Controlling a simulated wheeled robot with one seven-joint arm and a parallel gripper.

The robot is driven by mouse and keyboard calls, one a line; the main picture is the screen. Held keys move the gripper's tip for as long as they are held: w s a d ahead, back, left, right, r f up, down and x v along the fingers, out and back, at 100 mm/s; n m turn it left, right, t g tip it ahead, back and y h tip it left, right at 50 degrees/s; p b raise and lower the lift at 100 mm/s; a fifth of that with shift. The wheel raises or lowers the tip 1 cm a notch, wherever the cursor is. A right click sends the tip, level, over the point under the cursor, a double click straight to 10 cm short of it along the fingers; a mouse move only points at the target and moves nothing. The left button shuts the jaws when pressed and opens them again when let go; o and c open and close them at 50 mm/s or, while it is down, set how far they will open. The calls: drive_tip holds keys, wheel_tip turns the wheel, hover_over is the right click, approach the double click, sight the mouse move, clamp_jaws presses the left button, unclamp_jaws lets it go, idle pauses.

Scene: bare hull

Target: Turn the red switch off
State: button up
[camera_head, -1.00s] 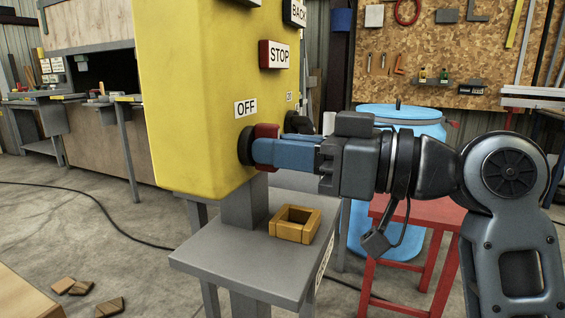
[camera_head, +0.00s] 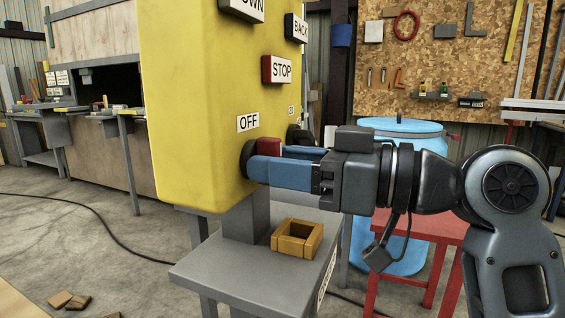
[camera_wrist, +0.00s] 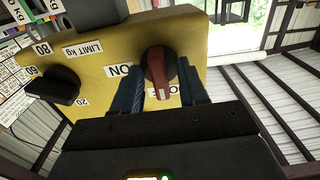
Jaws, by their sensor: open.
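The red switch (camera_head: 269,147) is a knob with a black round base on the yellow box (camera_head: 195,90), below the OFF label (camera_head: 247,122). In the wrist view the red switch (camera_wrist: 159,68) sits between my two blue fingers, with an upside-down ON label (camera_wrist: 121,71) to its left. The wrist view also shows my gripper (camera_wrist: 161,78). Whether a finger touches the knob cannot be told.
A red STOP button (camera_head: 277,69) sits above. A black dial (camera_wrist: 55,85) is on the same panel. A grey stand (camera_head: 235,270) below holds a square wooden frame (camera_head: 297,238). A blue barrel (camera_head: 400,128) and red stool (camera_head: 440,230) stand behind my arm.

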drive_tip(key=v, duration=0.8)
